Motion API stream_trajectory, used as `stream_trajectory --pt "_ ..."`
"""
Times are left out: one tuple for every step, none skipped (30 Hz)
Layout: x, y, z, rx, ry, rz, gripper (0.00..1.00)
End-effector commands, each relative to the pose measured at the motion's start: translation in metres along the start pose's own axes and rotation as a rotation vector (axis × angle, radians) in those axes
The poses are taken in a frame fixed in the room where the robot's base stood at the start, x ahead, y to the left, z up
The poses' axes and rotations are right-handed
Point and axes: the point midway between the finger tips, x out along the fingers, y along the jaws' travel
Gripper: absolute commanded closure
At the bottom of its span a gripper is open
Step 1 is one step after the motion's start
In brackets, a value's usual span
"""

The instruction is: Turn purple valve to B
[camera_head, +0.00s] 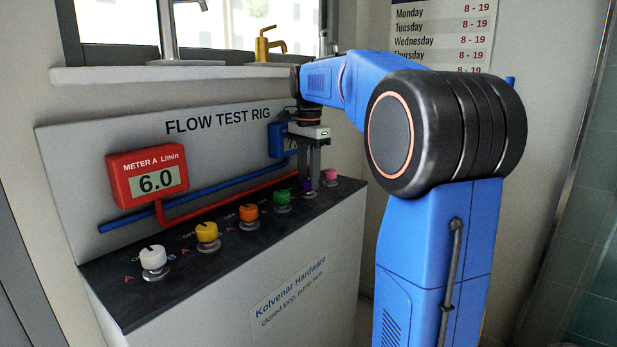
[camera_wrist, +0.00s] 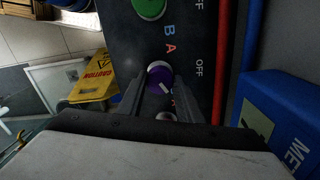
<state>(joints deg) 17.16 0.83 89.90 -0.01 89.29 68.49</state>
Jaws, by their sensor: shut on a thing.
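The purple valve (camera_wrist: 160,78) shows in the wrist view between the two fingers of my gripper (camera_wrist: 158,88). A pale pointer mark on its knob runs at a slant. My fingers are shut on the knob from either side. In the head view my gripper (camera_head: 310,182) reaches down to the rig's top near its right end, and only a sliver of the purple knob (camera_head: 305,185) shows behind the fingers. In the wrist view a red A and a blue B are printed by the knobs; my gripper hides part of the purple valve's markings.
White (camera_head: 153,258), yellow (camera_head: 207,232), orange (camera_head: 249,213) and green (camera_head: 283,197) valves stand in a row to the left. A pink valve (camera_head: 330,175) is close on the right. The red meter A (camera_head: 148,175) reads 6.0. The blue meter (camera_wrist: 265,125) is partly hidden.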

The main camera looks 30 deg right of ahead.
Motion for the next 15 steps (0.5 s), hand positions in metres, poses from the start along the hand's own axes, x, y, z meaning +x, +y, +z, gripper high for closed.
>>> stream_trajectory --pt "-0.0004 -0.0002 -0.0001 0.004 0.0 -0.001 0.9" --pt "-0.0004 -0.0002 -0.0001 0.005 0.0 -0.001 0.9" --pt "-0.0004 -0.0002 -0.0001 0.006 0.0 -0.001 0.9" --pt "-0.0004 -0.0002 -0.0001 0.006 0.0 -0.001 0.9" --pt "-0.0004 -0.0002 -0.0001 0.006 0.0 -0.001 0.9" --pt "-0.0004 -0.0002 -0.0001 0.006 0.0 -0.001 0.9" --pt "-0.0004 -0.0002 -0.0001 0.006 0.0 -0.001 0.9" --pt "-0.0004 -0.0002 -0.0001 0.006 0.0 -0.001 0.9" --pt "-0.0004 -0.0003 -0.0001 0.006 0.0 -0.001 0.9" --pt "-0.0004 -0.0003 -0.0001 0.006 0.0 -0.001 0.9" --pt "-0.0004 -0.0003 -0.0001 0.006 0.0 -0.001 0.9" --pt "-0.0004 -0.0002 0.0 0.006 0.0 -0.001 0.65" --pt "-0.0004 -0.0002 0.0 0.006 0.0 -0.001 0.58" --pt "-0.0004 -0.0002 0.0 0.005 0.0 -0.001 0.51" --pt "-0.0003 -0.0002 0.0 0.005 0.0 -0.001 0.49"
